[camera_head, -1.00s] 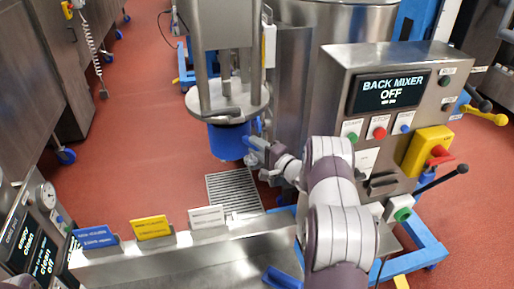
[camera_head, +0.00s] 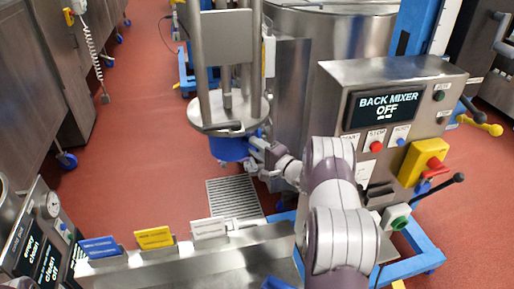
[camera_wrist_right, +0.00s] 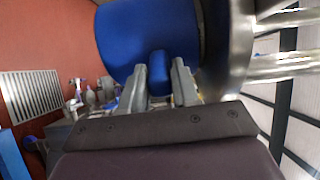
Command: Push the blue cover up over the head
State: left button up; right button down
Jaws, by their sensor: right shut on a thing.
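The blue cover (camera_head: 228,147) sits just under the round steel plate of the head (camera_head: 228,117) in the head view, with its top edge up against the plate's underside. It also fills the upper middle of the right wrist view (camera_wrist_right: 150,30), beside the steel plate. My right gripper (camera_head: 256,147) reaches in from the right and is shut on a small blue tab on the cover's side. In the right wrist view the tab (camera_wrist_right: 160,68) lies between the two grey fingers. My left gripper is not in view.
A floor drain grate (camera_head: 234,199) lies below the head. The control panel reading "BACK MIXER OFF" (camera_head: 388,104) stands to the right with buttons and levers. Blue, yellow and white signs (camera_head: 154,238) stand on the steel ledge in front. Red floor is open on the left.

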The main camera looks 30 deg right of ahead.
jog(key=shift+r+p, duration=0.65)
jog(key=shift+r, duration=0.2)
dwell(0.5)
jog(key=shift+c, duration=1.8)
grip_release()
jog(key=p+v, duration=0.3)
jog(key=v, duration=0.4)
